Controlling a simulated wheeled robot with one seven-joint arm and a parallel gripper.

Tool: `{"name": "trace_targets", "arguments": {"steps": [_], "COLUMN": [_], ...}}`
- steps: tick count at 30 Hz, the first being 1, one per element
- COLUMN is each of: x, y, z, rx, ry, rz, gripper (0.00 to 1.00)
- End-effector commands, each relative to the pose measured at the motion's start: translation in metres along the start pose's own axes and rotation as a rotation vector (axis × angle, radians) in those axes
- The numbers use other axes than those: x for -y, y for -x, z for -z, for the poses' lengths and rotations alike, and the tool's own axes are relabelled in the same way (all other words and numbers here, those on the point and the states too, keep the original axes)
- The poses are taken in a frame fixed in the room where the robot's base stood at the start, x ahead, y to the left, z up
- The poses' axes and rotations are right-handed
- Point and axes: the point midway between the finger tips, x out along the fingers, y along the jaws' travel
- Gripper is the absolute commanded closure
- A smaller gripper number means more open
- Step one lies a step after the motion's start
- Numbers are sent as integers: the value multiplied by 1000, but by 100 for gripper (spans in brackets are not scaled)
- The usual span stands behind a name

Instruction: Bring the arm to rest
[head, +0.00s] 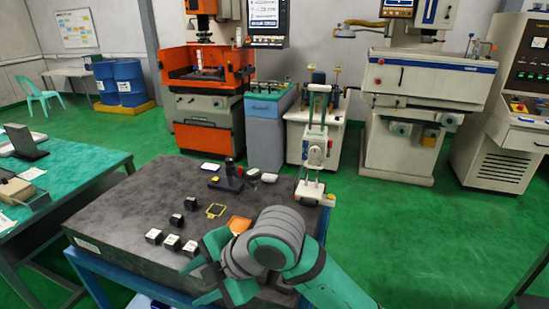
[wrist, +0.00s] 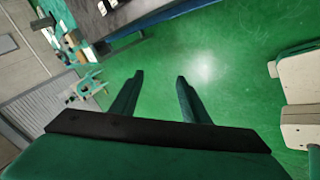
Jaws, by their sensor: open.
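My gripper (head: 205,277) is over the front part of the dark surface plate (head: 115,215) in the head view, with my green and grey arm reaching in from the lower right. In the wrist view, the two fingers of my gripper (wrist: 158,82) stand apart with only green floor showing between them. Nothing is held.
A green-topped bench (head: 75,170) is at left. Green floor (head: 420,230) is open at right.

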Motion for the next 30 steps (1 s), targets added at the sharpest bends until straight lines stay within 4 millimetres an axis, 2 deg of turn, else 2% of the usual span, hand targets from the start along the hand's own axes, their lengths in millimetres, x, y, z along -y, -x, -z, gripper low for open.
{"name": "trace_targets", "arguments": {"steps": [1, 6, 15, 23, 30], "x": [-10, -42, -81, -87, -65], "y": [-7, -20, -26, -31, -41], "z": [7, 21, 24, 3, -26], "rx": [-41, -153, -333, -449, -508], "ry": [-37, -175, -461, -735, -992], "rz": [-61, -260, -570, -796, -978], "gripper": [58, 58, 58, 58, 58]}}
